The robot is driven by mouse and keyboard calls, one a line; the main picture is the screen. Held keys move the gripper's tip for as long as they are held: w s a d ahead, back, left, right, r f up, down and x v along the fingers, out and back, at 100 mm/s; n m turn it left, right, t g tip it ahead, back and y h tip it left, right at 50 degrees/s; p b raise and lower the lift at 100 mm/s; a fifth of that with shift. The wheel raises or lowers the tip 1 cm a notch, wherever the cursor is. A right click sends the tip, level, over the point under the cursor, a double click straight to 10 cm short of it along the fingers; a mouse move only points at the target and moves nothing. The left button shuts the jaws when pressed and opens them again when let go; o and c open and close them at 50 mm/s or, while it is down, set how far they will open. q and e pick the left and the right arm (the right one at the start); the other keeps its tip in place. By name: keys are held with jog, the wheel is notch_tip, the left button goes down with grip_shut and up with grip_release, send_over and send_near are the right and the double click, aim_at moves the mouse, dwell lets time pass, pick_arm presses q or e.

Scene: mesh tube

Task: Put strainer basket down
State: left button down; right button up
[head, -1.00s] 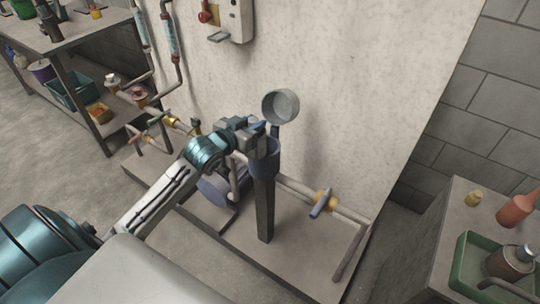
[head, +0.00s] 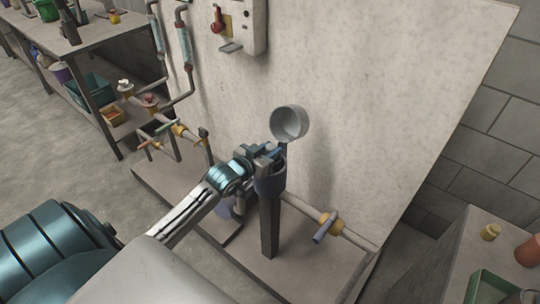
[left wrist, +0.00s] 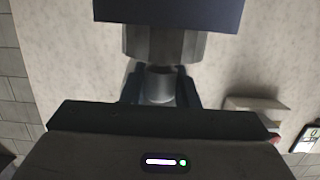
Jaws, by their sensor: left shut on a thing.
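My left gripper (head: 268,150) is at the top of a blue cup-like housing (head: 269,184), which stands on a dark post. It is shut on the strainer basket, which is mostly hidden in the head view. In the left wrist view a grey faceted piece (left wrist: 165,45), seemingly the basket, shows beyond the fingers, against a dark blue block (left wrist: 170,12). I cannot tell how deep the basket sits in the housing. A round grey cap (head: 289,123) stands tilted up behind the housing. My right gripper is out of view.
A pipe with a blue-handled valve (head: 326,227) runs right from the post. The wall panel (head: 390,90) is close behind. A grey table (head: 470,245) with a green tray (head: 490,288) stands at lower right. Shelving (head: 100,70) is at upper left.

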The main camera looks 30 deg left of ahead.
pick_arm(q)
jog(key=shift+f, duration=0.95)
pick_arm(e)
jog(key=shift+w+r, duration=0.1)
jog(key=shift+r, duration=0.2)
pick_arm(q)
jog(key=c, duration=1.6)
grip_release()
jog(key=shift+f, duration=0.15)
jog(key=o, duration=0.5)
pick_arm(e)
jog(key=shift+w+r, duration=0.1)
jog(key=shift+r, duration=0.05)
